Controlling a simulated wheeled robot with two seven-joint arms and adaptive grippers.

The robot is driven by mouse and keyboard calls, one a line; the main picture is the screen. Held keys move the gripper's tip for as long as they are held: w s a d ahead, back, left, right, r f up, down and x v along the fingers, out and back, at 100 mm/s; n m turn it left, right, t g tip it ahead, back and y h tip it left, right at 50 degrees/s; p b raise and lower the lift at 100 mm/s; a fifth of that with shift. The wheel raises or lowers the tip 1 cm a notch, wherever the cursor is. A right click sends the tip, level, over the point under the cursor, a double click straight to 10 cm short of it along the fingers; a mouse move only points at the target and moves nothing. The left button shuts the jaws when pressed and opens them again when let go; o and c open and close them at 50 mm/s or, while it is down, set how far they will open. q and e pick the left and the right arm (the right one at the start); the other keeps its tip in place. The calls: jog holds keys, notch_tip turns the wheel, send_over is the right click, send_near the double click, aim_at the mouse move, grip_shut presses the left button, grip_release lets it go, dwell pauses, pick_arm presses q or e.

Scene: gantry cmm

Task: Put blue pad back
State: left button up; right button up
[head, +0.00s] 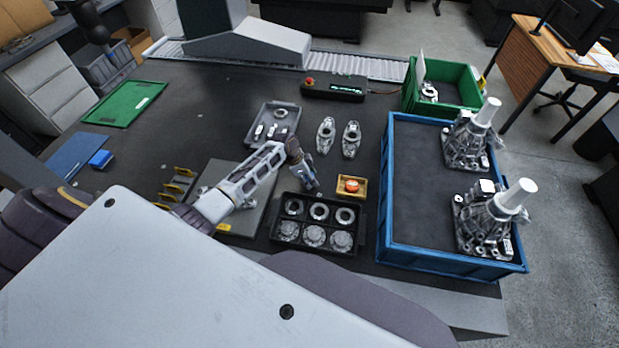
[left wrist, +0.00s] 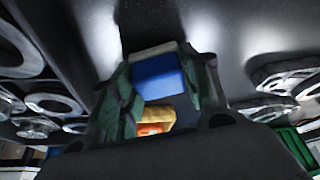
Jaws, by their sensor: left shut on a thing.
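My left gripper (head: 309,180) is over the table, between the black parts tray and the pair of metal parts, just left of the small yellow tray (head: 351,186). In the left wrist view its fingers (left wrist: 160,85) are shut on a blue pad (left wrist: 158,77), which shows as a plain blue block between them. In the head view the pad is mostly hidden by the gripper. The yellow tray holds a red-orange round thing (head: 352,185). My right gripper is not in view.
The black tray (head: 272,237) holds rings and round metal parts. Two metal parts (head: 326,135) lie behind the gripper, and a grey tray (head: 262,140) is behind left. A big blue crate (head: 384,200) with tall castings stands right. The table's left middle is clear.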

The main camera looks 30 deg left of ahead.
pick_arm(q)
jog(key=shift+f, duration=0.15)
jog(key=o, duration=1)
jog(key=shift+v, duration=6.1)
